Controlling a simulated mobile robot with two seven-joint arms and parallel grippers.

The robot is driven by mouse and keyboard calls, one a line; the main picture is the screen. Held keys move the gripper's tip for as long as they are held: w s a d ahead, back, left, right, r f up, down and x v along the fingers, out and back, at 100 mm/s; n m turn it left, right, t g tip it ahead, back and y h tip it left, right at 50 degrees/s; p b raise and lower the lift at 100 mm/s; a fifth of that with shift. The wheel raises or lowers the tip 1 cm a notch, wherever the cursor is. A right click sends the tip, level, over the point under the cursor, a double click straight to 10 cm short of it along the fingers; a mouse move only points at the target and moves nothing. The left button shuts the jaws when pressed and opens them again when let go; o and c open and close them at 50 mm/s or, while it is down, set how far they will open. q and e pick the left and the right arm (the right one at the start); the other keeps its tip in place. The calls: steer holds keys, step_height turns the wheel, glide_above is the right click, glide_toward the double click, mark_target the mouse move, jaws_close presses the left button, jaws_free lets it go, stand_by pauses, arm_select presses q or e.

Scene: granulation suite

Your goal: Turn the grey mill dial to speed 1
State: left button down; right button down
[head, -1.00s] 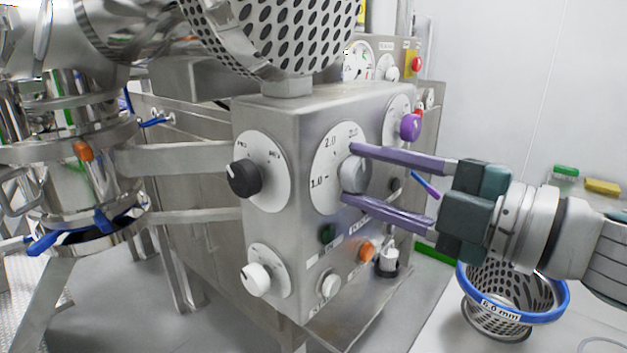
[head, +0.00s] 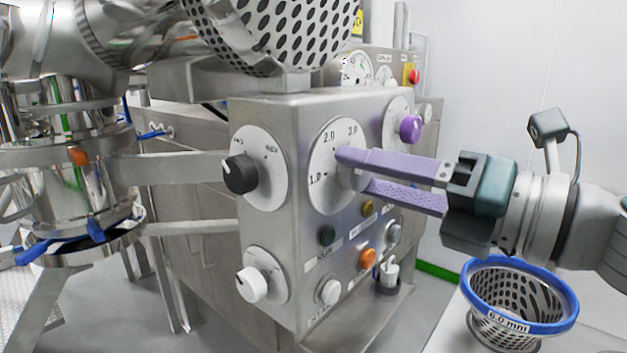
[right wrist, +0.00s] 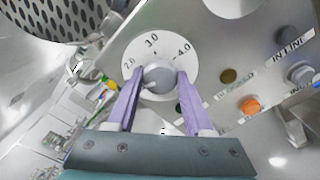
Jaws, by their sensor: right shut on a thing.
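The grey mill dial (head: 353,179) is a round knob on a white scale plate (head: 326,196) on the steel control box; 1.0, 2.0 and 3.0 show in the head view. My right gripper (head: 352,171) has its purple fingers shut on the dial from the right, with its jaws tilted. In the right wrist view the dial (right wrist: 159,77) sits between both fingertips, below 2.0, 3.0 and 4.0. A small mark shows on the knob's left side, roughly toward the left finger; the 1.0 label is hidden there. My left gripper is out of view.
A black knob (head: 239,174), a white knob (head: 252,284) and a purple knob (head: 410,129) share the box. Push buttons, one orange (head: 368,258), lie below the dial. A blue-rimmed mesh basket (head: 568,316) stands at lower right, under my right arm.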

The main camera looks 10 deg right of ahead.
steer(key=n, duration=0.3)
steer(key=shift+b, duration=0.35)
steer(key=shift+n, duration=0.7)
steer(key=shift+c, duration=1.4)
jaws_free()
